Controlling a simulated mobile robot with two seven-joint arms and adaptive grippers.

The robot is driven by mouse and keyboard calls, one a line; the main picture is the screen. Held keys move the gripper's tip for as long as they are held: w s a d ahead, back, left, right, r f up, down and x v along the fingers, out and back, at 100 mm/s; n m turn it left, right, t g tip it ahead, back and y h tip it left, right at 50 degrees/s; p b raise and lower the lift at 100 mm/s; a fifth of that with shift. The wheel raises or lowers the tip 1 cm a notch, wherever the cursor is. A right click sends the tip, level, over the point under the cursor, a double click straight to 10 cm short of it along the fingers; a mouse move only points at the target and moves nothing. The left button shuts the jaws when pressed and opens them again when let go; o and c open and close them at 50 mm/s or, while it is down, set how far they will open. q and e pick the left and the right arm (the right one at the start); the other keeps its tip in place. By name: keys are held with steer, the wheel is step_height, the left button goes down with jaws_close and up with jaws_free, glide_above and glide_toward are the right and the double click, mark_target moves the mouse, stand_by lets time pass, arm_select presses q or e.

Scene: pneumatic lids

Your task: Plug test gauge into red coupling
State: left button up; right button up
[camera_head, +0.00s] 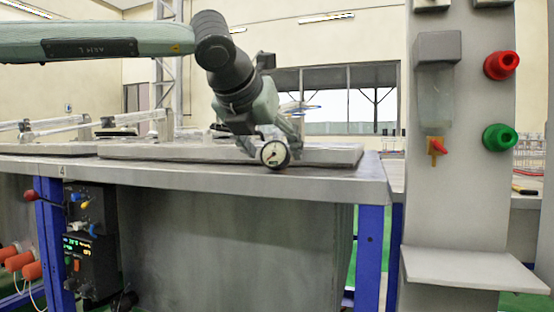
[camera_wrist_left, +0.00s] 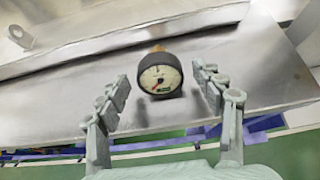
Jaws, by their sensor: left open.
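The test gauge (camera_head: 275,154), a small round dial with a white face and black rim, rests at the front edge of the grey bench. In the left wrist view the gauge (camera_wrist_left: 160,75) sits between and slightly beyond my fingertips, dial facing me, with a brass-coloured stem behind it. My left gripper (camera_head: 272,143) is open around the gauge, with a gap visible on each side. A red round fitting (camera_head: 501,65), which looks like the red coupling, is on the grey column at the right, above a green one (camera_head: 500,137). My right gripper is not in view.
The metal bench (camera_head: 200,172) has a raised plate (camera_head: 330,154) behind the gauge. The grey column (camera_head: 457,200) carries a clear bowl unit (camera_head: 436,95) and a small shelf (camera_head: 470,268). Valves and a lit display (camera_head: 78,242) are on the bench's left front.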

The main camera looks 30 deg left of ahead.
arm_select(q)
steer(key=c, duration=1.2)
steer(key=shift+o, duration=0.2)
step_height(320, 180, up, 6)
steer(key=p, duration=0.3)
